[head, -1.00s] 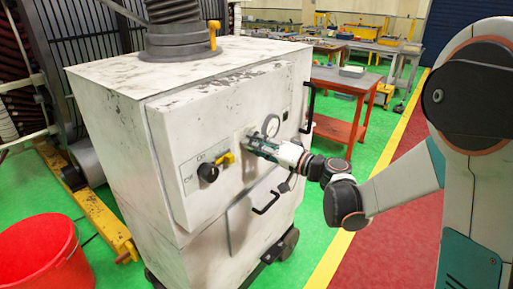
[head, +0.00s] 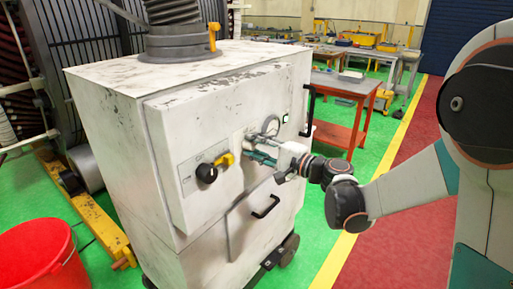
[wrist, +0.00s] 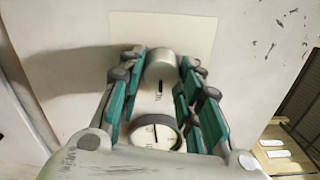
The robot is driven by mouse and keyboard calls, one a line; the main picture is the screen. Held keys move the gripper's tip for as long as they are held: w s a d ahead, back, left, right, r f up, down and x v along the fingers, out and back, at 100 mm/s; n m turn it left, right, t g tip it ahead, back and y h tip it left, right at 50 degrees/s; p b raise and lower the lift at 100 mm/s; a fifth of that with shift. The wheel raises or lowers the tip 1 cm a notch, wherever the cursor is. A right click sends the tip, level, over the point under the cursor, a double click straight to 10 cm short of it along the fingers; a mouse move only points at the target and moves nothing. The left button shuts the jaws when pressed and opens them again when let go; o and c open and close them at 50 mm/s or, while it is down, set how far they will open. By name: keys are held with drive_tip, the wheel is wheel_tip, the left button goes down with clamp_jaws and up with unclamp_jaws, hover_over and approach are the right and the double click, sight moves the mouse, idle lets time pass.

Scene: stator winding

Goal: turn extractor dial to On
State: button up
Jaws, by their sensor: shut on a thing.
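My gripper (head: 254,152) is at the front of the white cabinet (head: 110,150), next to the round gauge (head: 271,125). In the wrist view its green-padded fingers (wrist: 163,80) are shut on a round grey dial (wrist: 161,66), one finger on each side. The dial has a black mark, which points towards the gauge (wrist: 156,134) in that view. A pale square plate lies behind the dial. In the head view the gripper hides the dial, so I cannot read its label. A small square light (head: 285,118) right of the gauge looks bright green-white.
A black and yellow switch (head: 207,173) with a label plate sits left of my gripper. Black handles (head: 265,207) stick out below and at the cabinet's right edge. A red bucket (head: 40,259) stands at the lower left, a red table (head: 345,110) behind.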

drive_tip(key=shift+m, duration=0.4)
drive_tip(key=o, duration=1)
drive_tip(key=shift+o, duration=0.2)
drive_tip(key=shift+d, duration=0.1)
drive_tip(key=v, duration=1.2)
